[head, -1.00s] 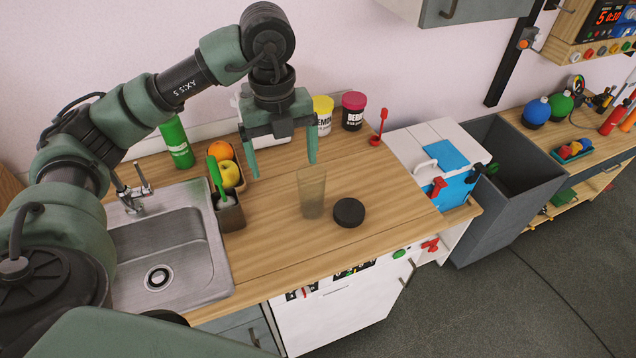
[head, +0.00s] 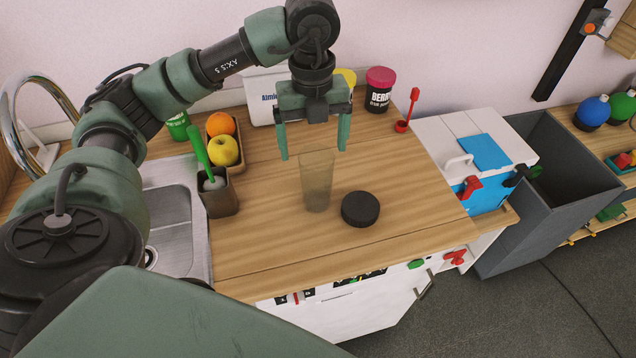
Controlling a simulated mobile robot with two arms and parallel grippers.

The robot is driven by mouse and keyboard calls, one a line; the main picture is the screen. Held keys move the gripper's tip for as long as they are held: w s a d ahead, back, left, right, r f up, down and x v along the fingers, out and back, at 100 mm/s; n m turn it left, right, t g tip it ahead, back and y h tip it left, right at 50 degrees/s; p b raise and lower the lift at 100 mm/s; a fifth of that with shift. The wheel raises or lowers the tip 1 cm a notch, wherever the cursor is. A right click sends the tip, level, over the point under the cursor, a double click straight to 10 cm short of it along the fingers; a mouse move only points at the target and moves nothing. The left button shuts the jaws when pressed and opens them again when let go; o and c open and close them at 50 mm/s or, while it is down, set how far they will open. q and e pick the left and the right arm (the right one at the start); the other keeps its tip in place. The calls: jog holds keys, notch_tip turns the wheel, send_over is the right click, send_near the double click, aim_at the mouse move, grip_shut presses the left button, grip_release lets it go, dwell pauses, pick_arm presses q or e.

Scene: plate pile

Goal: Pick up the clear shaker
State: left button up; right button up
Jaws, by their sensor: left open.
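The clear shaker (head: 318,184) is a see-through, slightly tapered cup standing upright and open on the wooden counter. A round black lid (head: 360,209) lies on the counter just right of it, apart from it. My left gripper (head: 313,152) is open and empty, with its two green fingers pointing down. In the picture its fingertips are just above the shaker's rim, one to each side; I cannot tell the exact depth gap. My right gripper is not in view.
A brush holder (head: 221,200) with a green-handled brush, a fruit tray with an apple (head: 223,150) and an orange (head: 220,124), and the sink (head: 172,205) are left. Tubs, including a pink-lidded one (head: 379,90), stand behind. The counter's front is clear.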

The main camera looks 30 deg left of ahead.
aim_at(316, 166)
pick_arm(q)
jog(key=shift+s+f+p, duration=0.15)
jog(key=shift+f+p, duration=0.15)
jog(key=shift+f, duration=0.55)
jog(key=f, duration=0.1)
jog(key=f+p, duration=0.1)
jog(key=f, duration=0.1)
jog(key=f+p, duration=0.1)
jog(key=shift+w+d+f, duration=0.2)
jog(key=shift+d+f, duration=0.1)
jog(key=shift+f, duration=0.55)
jog(key=c, duration=1.4)
jog(key=shift+c, duration=0.6)
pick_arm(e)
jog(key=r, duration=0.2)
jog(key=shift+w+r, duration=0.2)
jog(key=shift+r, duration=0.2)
pick_arm(q)
jog(key=shift+r, duration=0.15)
